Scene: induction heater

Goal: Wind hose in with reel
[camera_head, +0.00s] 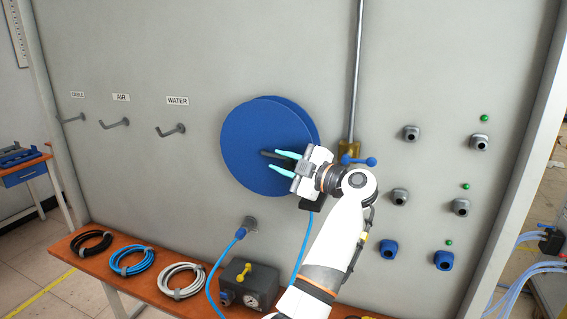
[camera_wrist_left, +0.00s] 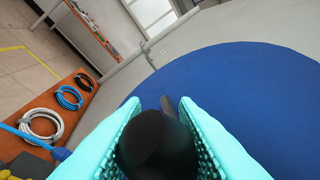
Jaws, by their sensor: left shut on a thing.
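The blue round hose reel (camera_head: 250,150) is mounted on the grey wall panel and fills much of the left wrist view (camera_wrist_left: 235,85). Its dark crank handle (camera_head: 268,153) sticks out from the disc face. My left gripper (camera_head: 273,160) is in front of the disc, with its teal fingers shut on the handle, which shows as a dark rounded knob (camera_wrist_left: 155,145) between them in the left wrist view. A blue hose (camera_head: 304,245) hangs below the reel, partly hidden by my arm. My right gripper is not in view.
Empty hooks (camera_head: 115,124) are on the left of the panel. Coiled black, blue (camera_head: 133,260) and white (camera_head: 181,280) lines lie on the orange bench with a dark gauge box (camera_head: 248,284). A vertical pipe with a brass valve (camera_head: 349,152) stands just right of the reel.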

